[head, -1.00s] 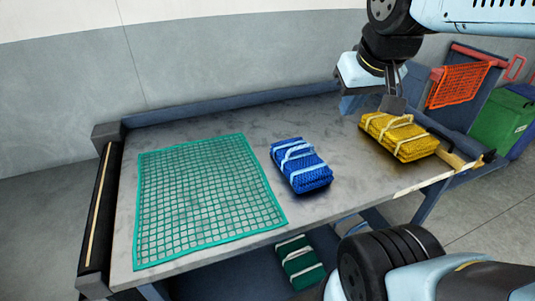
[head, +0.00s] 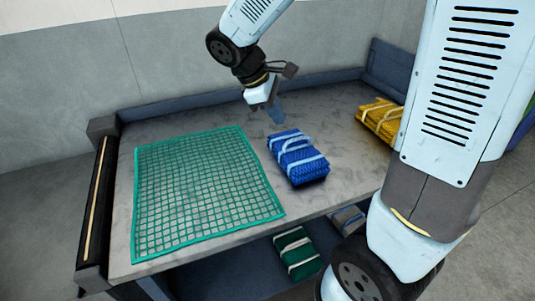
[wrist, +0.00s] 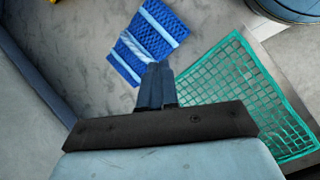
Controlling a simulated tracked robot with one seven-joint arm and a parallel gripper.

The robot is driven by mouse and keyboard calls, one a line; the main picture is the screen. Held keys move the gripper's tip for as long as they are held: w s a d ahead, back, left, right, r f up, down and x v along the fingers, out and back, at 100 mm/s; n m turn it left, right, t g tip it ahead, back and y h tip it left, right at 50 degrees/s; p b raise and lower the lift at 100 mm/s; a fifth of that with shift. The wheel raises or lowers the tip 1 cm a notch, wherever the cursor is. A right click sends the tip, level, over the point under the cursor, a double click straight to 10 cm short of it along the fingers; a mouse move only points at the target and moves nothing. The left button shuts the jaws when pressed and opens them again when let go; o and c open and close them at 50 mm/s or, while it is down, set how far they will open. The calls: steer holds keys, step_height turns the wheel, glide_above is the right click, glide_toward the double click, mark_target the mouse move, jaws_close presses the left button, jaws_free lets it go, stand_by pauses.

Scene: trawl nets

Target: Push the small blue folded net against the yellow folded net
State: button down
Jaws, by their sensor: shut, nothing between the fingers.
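The small blue folded net (head: 298,158), tied with pale blue bands, lies on the grey table right of the flat green net. The yellow folded net (head: 379,119) lies farther right, partly hidden by my arm, with a clear gap between the two bundles. My gripper (head: 276,115) is shut and empty, pointing down just behind the blue net on the wall side. In the wrist view, the closed fingers (wrist: 156,80) point toward the blue net (wrist: 148,42) and overlap its lower edge in the picture. I cannot tell whether they touch it.
A flat green net (head: 205,190) covers the left of the table; it also shows in the wrist view (wrist: 240,85). A raised blue rim (head: 190,115) runs along the back. A dark green bundle (head: 297,252) and a greyish one (head: 347,219) lie on a shelf below.

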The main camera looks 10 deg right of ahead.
mark_target(280, 157)
steer(key=w+a+f+n+t+h, duration=0.1)
steer(key=w+a+f+n+h, duration=0.2)
steer(key=a+f+n, duration=0.6)
steer(key=shift+m, duration=0.8)
steer(key=x, duration=0.7)
steer(key=a+f+x, duration=0.1)
steer(key=x, duration=0.2)
steer(key=shift+w+f, duration=0.1)
steer(key=shift+f, duration=0.1)
steer(key=shift+w+d+r, duration=0.1)
steer(key=shift+w+d, duration=0.1)
steer(key=shift+d, duration=0.9)
steer(key=shift+w+d, duration=0.15)
steer(key=shift+d, duration=0.45)
